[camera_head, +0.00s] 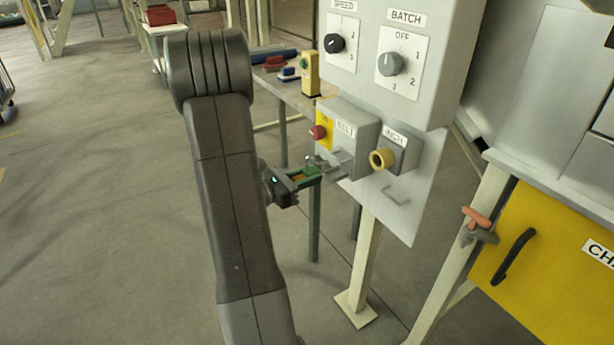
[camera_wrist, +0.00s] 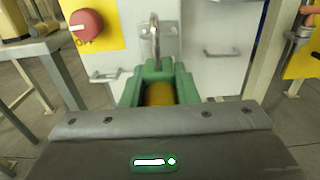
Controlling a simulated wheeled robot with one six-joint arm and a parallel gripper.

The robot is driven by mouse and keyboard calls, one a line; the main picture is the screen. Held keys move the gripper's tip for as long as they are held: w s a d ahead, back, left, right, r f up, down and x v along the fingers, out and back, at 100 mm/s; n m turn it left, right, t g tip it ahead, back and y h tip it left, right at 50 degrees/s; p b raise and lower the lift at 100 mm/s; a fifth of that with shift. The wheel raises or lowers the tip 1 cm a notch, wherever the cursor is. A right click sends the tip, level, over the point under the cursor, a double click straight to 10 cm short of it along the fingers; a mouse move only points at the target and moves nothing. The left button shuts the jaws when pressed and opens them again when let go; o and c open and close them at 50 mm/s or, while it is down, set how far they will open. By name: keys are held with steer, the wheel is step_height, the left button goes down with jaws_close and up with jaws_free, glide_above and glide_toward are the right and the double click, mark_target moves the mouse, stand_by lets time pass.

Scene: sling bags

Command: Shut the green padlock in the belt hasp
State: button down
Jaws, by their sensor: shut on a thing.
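The green padlock (camera_head: 308,178) is at the end of my gripper (camera_head: 294,181), in front of the BELT box (camera_head: 352,133). My gripper is shut on it. In the wrist view, the padlock's green body (camera_wrist: 182,84) frames a yellow part, and a metal shackle (camera_wrist: 156,42) rises from its far end. The grey belt hasp (camera_head: 335,162) sticks out low on the BELT box, close to the padlock's far end. A metal plate (camera_wrist: 172,38) shows behind the shackle. I cannot tell whether the shackle passes through the hasp or is closed.
A red knob (camera_head: 318,132) sits on a yellow plate left of the hasp. The INCH box with its yellow ring (camera_head: 381,159) is to the right, above a wire handle (camera_head: 395,196). A bench (camera_head: 290,92) stands behind. A yellow door (camera_head: 545,255) is at right. The left floor is free.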

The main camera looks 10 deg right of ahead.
mark_target(331, 177)
steer(key=shift+d, duration=0.15)
steer(key=shift+x, duration=2.8)
steer(key=shift+w, duration=0.1)
steer(key=shift+w+d, duration=0.2)
steer(key=shift+d, duration=0.35)
steer(key=shift+d+b, duration=0.2)
steer(key=shift+b, duration=0.1)
steer(key=shift+f, duration=0.15)
steer(key=shift+c, duration=2.1)
jaws_free()
